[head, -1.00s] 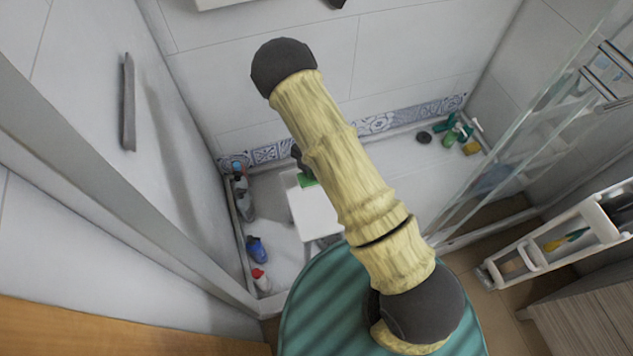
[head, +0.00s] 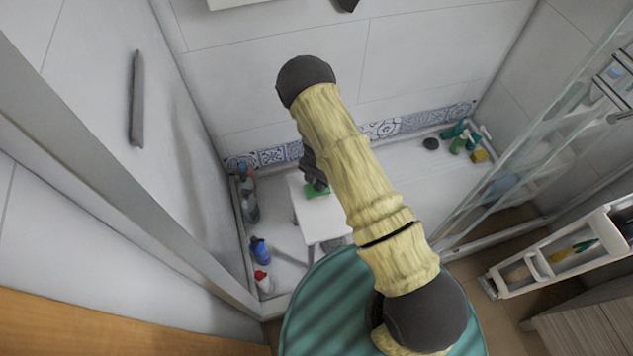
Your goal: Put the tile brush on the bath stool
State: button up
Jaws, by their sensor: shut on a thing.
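The bath stool (head: 318,222) is white with a flat top and stands in the shower tray, left of centre. A green thing, which looks like the tile brush (head: 313,191), is at my gripper (head: 314,182), over the far part of the stool top. My dark gripper is shut on it, partly hidden behind my yellow arm. I cannot tell whether the brush touches the stool top.
Bottles, one blue (head: 260,251) and one with a red cap (head: 262,281), stand along the tray's left edge. Green bottles (head: 459,142) and a yellow sponge-like block (head: 479,156) are in the far right corner. A glass panel (head: 500,165) and a white cart (head: 560,252) stand at right.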

jog(key=shift+f, duration=0.2)
jog(key=o, duration=0.9)
jog(key=shift+r, duration=0.1)
notch_tip(320, 180, up, 12)
jog(key=shift+r+p, duration=0.15)
jog(key=shift+p, duration=0.55)
